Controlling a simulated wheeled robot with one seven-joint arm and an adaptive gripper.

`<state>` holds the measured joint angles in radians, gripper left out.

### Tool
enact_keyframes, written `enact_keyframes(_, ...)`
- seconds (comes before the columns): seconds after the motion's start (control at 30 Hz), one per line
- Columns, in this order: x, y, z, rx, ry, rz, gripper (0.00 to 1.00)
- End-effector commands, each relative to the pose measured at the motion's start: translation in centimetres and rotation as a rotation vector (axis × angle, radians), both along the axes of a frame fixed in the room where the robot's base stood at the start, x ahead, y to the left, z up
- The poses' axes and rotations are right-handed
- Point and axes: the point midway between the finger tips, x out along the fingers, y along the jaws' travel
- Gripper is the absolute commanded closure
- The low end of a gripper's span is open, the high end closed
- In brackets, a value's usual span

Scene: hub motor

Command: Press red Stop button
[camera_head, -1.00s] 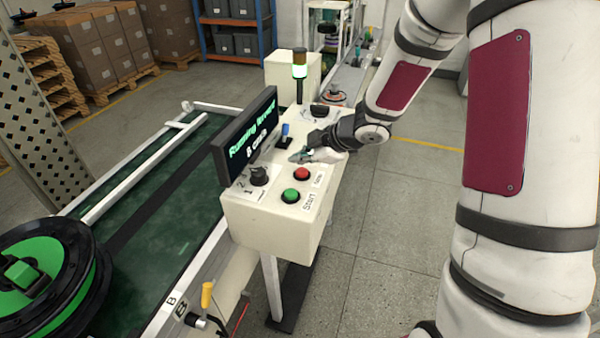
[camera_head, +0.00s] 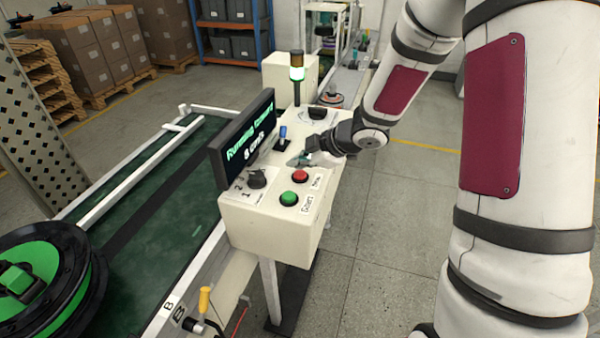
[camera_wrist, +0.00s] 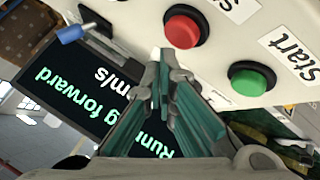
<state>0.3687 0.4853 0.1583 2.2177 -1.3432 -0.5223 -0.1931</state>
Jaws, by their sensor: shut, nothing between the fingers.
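The red Stop button (camera_head: 300,176) sits on top of the cream control box (camera_head: 262,228), behind the green Start button (camera_head: 289,198). In the wrist view the red button (camera_wrist: 184,26) is just beyond my fingertips, with the green button (camera_wrist: 250,78) to its right. My gripper (camera_head: 298,160) is shut and empty, held over the box just behind the red button in the head view. The fingertips (camera_wrist: 163,60) point toward the red button and look apart from it. The exact gap is hard to judge.
A tilted screen (camera_head: 246,135) showing green text stands along the box's left edge. A rotary knob (camera_head: 257,179), a blue-tipped lever (camera_head: 282,134) and a signal light (camera_head: 297,68) are also on the console. The green conveyor (camera_head: 150,190) runs to the left.

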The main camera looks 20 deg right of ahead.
Motion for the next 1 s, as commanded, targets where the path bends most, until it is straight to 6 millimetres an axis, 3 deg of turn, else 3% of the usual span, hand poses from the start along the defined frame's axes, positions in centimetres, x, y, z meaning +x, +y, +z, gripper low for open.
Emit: enact_keyframes(1.0, 0.00, 0.01, -0.84, 0.000, 0.000, 0.000, 1.00)
